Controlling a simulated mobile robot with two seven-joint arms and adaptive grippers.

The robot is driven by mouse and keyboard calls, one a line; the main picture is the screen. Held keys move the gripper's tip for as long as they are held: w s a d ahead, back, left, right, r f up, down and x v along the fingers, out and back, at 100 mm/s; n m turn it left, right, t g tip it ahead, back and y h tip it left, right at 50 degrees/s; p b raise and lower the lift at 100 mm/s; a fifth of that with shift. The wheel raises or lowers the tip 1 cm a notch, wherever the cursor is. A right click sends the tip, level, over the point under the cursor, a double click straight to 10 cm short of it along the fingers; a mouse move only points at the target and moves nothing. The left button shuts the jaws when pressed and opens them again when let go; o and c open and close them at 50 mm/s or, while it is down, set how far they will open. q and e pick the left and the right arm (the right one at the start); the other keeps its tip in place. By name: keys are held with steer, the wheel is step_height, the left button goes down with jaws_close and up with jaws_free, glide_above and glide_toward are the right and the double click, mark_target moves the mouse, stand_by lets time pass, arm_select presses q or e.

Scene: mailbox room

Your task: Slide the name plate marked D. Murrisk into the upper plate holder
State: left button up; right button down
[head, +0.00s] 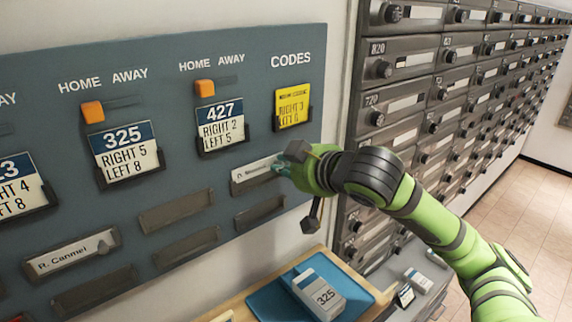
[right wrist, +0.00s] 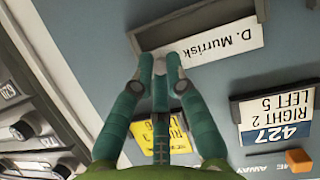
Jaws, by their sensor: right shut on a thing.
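The white name plate marked D. Murrisk (right wrist: 222,42) is at the upper plate holder of the right column on the blue-grey board. In the head view the plate (head: 254,171) shows at the left of my right gripper (head: 285,163). My right gripper (right wrist: 160,62) is shut on one end of the plate. The dark upper holder (right wrist: 185,27) lies right by the plate in the right wrist view, and the plate overlaps it. I cannot tell how far the plate sits inside it. My left gripper is not in view.
An empty lower holder (head: 260,213) sits just below. More holders are to the left, one with an R. Canmel plate (head: 72,257). A yellow codes card (head: 292,107) and a 427 card (head: 221,124) hang above.

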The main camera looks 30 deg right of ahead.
steer(key=shift+f+b, duration=0.6)
steer(key=shift+f, duration=0.25)
stand_by(0.5)
steer(key=c, duration=1.2)
jaws_free()
steer(key=o, duration=0.4)
